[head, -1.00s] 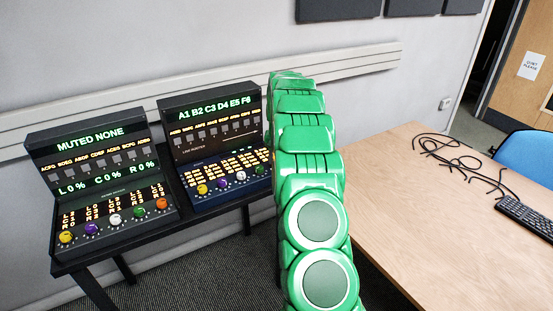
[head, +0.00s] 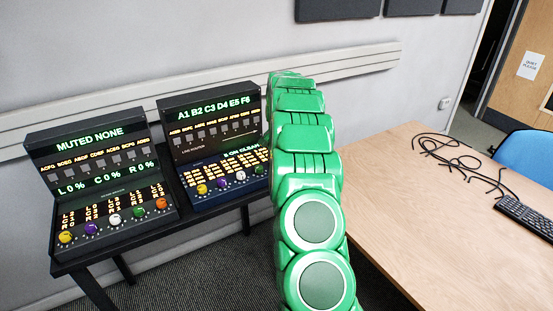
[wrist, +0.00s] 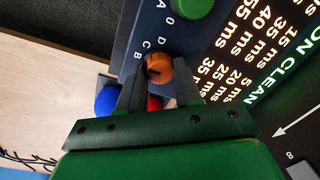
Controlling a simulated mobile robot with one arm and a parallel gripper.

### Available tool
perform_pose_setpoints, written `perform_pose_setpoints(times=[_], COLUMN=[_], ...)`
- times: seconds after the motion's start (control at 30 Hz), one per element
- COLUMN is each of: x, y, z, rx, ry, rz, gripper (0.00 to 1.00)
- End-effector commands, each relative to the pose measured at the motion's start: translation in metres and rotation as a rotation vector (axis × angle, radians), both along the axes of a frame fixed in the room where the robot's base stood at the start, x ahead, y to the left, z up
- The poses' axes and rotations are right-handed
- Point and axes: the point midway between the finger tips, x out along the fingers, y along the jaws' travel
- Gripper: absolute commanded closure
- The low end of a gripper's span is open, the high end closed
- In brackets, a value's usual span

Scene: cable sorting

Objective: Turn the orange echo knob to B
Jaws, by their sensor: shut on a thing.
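In the wrist view the orange knob (wrist: 159,67) sits on the blue panel between the fingertips of my gripper (wrist: 158,75). My gripper is shut on it, one dark finger on each side. A dark mark shows on the knob's face; which letter it points to I cannot tell. Letters including D, C and B are printed beside the knob on the panel. In the head view the right console (head: 212,110) carries this panel, and my green arm hides the orange knob and gripper there.
A green knob (wrist: 193,5) is above the orange one; blue (wrist: 106,101) and red (wrist: 154,103) round parts lie below. The panel's lit text (wrist: 279,60) includes "ON CLEAN". The left console (head: 90,150) stands alongside. Loose cables (head: 455,160) and a keyboard (head: 527,216) lie on the wooden table (head: 400,200).

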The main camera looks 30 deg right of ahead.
Motion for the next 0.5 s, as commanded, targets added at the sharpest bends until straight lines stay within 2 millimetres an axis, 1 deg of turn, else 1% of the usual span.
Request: perform_pose_setpoints(times=[0.13, 0.17, 0.3, 0.5], x=[0.0009, 0.0009, 0.0008, 0.0004], y=[-0.0005, -0.0005, -0.0003, -0.0002], z=[0.0013, 0.0012, 0.0009, 0.0005], rx=[-0.001, -0.001, -0.001, 0.000], ry=[-0.004, -0.004, -0.003, -0.001], rz=[0.000, 0.000, 0.000, 0.001], gripper=[0.97, 0.63, 0.42, 0.41])
